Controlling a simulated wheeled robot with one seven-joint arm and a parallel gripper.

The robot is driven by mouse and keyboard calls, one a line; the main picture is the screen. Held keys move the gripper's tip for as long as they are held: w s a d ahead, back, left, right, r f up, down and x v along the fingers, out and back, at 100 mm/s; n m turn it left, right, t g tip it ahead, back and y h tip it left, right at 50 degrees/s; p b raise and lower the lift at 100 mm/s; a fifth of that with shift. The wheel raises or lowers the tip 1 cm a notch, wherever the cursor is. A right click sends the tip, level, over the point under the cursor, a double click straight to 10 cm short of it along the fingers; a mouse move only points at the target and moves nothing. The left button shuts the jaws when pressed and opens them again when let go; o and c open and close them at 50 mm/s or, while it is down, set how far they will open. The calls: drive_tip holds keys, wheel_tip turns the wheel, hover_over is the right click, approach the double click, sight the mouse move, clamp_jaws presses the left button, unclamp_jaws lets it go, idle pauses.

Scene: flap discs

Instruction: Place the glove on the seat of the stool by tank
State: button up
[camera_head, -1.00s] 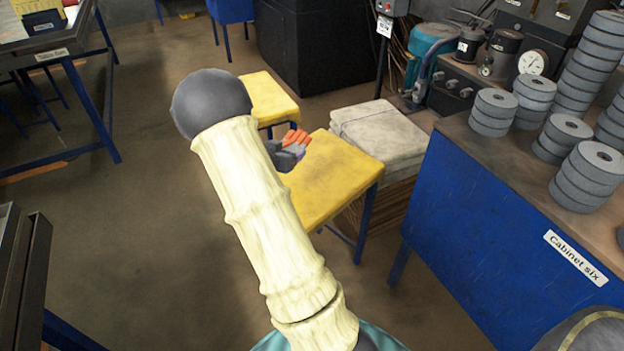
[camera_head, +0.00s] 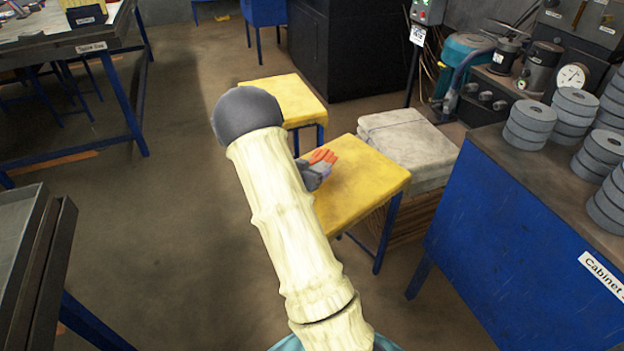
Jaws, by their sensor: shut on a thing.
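My arm reaches up from the bottom and hides most of my gripper (camera_head: 314,176), whose dark grey end shows at the arm's right edge. It is shut on the glove (camera_head: 323,157), of which an orange-red part shows. The glove appears over the left part of the nearer yellow-seated stool (camera_head: 364,184); I cannot tell whether it touches the seat. A second yellow-seated stool (camera_head: 292,98) stands behind, partly hidden by my arm. Both visible seats look otherwise bare. I cannot clearly make out a tank; a teal machine (camera_head: 467,55) stands at the back right.
A blue cabinet (camera_head: 520,225) with grey disc stacks (camera_head: 528,125) stands at right. A pale stack of sacks or sheets (camera_head: 415,148) is beside the nearer stool. A blue-legged table (camera_head: 95,62) is at left, and a dark bench (camera_head: 35,262) is near left. Floor between is clear.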

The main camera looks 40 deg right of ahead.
drive_tip(key=shift+f+b, duration=0.6)
drive_tip(key=shift+f, duration=1.25)
drive_tip(key=shift+f, duration=0.1)
drive_tip(key=o, duration=0.9)
drive_tip(key=shift+o, duration=0.4)
drive_tip(key=shift+s+a+r, duration=0.1)
drive_tip(key=shift+a+r, duration=0.1)
drive_tip(key=p+v, duration=0.2)
drive_tip(key=v, duration=0.9)
drive_tip(key=shift+s+a+r, duration=0.15)
drive_tip(key=shift+a+r, duration=0.05)
drive_tip(key=shift+r, duration=0.05)
